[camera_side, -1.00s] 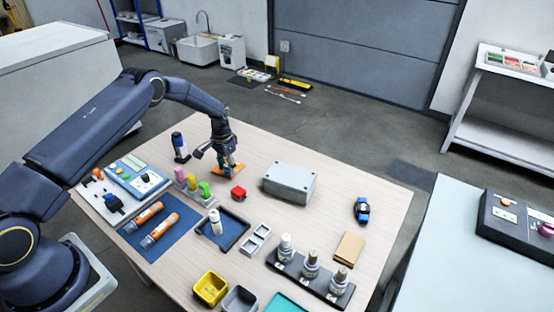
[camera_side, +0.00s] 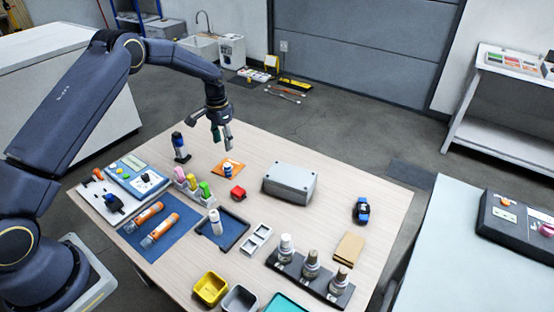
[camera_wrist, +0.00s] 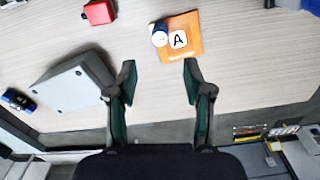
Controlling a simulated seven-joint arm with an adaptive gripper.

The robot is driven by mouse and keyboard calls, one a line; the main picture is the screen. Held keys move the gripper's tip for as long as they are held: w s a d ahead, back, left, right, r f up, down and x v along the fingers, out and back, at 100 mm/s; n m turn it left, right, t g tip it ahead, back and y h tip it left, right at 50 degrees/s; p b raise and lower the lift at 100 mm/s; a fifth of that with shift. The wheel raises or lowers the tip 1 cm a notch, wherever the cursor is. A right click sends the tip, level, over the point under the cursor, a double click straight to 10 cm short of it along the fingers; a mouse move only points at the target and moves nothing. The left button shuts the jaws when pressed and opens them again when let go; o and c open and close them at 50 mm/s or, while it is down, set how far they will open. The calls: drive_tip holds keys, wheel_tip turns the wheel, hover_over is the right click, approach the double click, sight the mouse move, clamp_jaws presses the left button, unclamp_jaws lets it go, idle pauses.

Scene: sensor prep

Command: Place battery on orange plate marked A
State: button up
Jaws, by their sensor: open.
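The battery (camera_side: 227,170), blue and white, stands upright on the orange plate (camera_side: 238,167), near one edge of it. In the wrist view the battery (camera_wrist: 159,38) is beside the white square with the black letter A on the orange plate (camera_wrist: 193,49). My gripper (camera_side: 221,143) is raised above the table, up and a little left of the plate in the side view. In the wrist view my gripper (camera_wrist: 158,75) is open, with nothing between its fingers and clear of the battery.
A red block (camera_side: 238,193) is near the plate. A grey box (camera_side: 290,183) is to its right.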

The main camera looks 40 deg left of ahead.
drive_tip(key=s+d+r+t, duration=0.1)
drive_tip(key=s+d+r, duration=0.2)
drive_tip(key=s+r, duration=0.35)
drive_tip(key=s+d+r+t, duration=0.1)
drive_tip(key=s+d+r, duration=0.15)
drive_tip(key=r, duration=0.75)
drive_tip(key=s+d+r+t, duration=0.1)
drive_tip(key=s+d+r, duration=0.1)
drive_tip(key=s+r, duration=0.5)
drive_tip(key=s+d+r+n+t, duration=0.1)
drive_tip(key=s+d, duration=0.1)
drive_tip(key=s, duration=0.7)
drive_tip(key=s+d+r+t, duration=0.1)
drive_tip(key=s+d, duration=0.1)
drive_tip(key=s, duration=0.6)
drive_tip(key=shift+s+d+r+n+t, duration=0.25)
drive_tip(key=shift+s+r+n+t, duration=0.05)
drive_tip(key=shift+s+r+n, duration=0.1)
